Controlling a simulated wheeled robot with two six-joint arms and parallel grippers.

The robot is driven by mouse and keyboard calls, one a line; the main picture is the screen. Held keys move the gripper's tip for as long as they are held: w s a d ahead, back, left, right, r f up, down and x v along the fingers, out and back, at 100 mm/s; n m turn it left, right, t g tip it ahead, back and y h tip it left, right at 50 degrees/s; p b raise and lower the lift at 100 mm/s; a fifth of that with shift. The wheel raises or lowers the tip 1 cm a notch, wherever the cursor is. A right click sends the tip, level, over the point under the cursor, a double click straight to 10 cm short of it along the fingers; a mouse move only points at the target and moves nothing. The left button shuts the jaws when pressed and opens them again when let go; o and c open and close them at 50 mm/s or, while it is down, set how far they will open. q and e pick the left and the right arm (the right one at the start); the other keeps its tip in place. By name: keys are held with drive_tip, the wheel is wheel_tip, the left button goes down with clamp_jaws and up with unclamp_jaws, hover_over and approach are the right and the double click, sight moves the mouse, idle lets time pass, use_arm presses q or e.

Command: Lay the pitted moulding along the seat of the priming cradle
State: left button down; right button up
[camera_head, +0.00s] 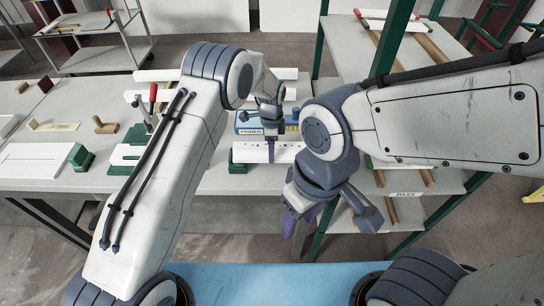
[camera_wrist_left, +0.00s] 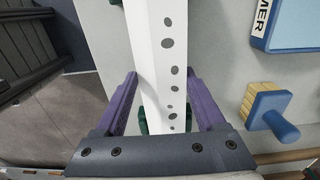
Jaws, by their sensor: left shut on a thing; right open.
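The pitted moulding (camera_head: 254,153) is a long white strip; its row of dark pits shows in the left wrist view (camera_wrist_left: 168,72). My left gripper (camera_head: 271,152) is shut across it, with a purple finger on each side in the left wrist view (camera_wrist_left: 160,104). Green parts, seemingly of the priming cradle (camera_head: 238,163), show under and beside the moulding near the bench's front edge. They also show in the left wrist view (camera_wrist_left: 143,121). I cannot tell whether the moulding touches the seat. My right gripper (camera_head: 330,217) is open and empty, in front of the bench.
A blue PRIMER tray (camera_head: 245,127) lies behind the moulding; a yellow-bristled brush (camera_wrist_left: 266,108) is beside it. A red-handled clamp (camera_head: 152,93) and other white pieces are left on the grey bench (camera_head: 55,188). A green-posted rack (camera_head: 438,186) stands right.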

use_arm(q)
drive_tip(key=shift+f+b, duration=0.3)
unclamp_jaws()
wheel_tip(320, 180, up, 9)
drive_tip(key=b, duration=0.3)
drive_tip(key=shift+w+r, duration=0.1)
drive_tip(key=shift+r, duration=0.7)
